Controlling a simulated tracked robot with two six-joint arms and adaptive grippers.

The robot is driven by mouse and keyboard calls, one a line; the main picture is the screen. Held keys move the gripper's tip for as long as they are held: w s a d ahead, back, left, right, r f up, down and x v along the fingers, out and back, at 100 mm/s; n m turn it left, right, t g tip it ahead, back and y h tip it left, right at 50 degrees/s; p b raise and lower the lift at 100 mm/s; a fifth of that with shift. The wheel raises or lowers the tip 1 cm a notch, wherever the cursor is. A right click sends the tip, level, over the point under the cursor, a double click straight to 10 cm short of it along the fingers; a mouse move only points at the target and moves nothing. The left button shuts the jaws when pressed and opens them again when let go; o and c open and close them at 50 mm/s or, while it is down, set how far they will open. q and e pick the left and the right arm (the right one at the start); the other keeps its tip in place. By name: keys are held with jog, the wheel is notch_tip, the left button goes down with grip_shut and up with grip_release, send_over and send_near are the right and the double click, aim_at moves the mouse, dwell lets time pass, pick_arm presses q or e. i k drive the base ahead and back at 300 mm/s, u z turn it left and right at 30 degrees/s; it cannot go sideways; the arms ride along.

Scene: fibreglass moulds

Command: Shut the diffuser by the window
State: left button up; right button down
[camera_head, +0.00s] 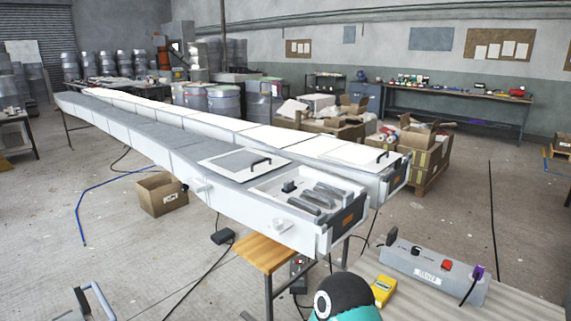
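I cannot make out a window or anything clearly a diffuser. Two long white mould-like bodies run from the back left to the middle. The nearer body (235,203) has an uncovered compartment (268,187) at its near end, with several grey pieces inside. A pale panel with a black handle (243,163) lies flat just behind that opening. The farther body (398,178) has a similar handled panel (362,156) lying flat on its top near the end. Neither of my grippers can be made out.
A grey box with a red button (432,272) sits on a surface at the lower right, beside a yellow device (383,289). A teal and black rounded object (343,300) stands at the bottom edge. Cardboard boxes (425,150) stand behind. Cables cross the floor.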

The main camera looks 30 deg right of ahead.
aim_at(241, 165)
jog(key=z, duration=0.05)
jog(key=k, duration=0.5)
jog(key=z, duration=0.6)
jog(key=i, duration=0.9)
jog(key=z, duration=0.05)
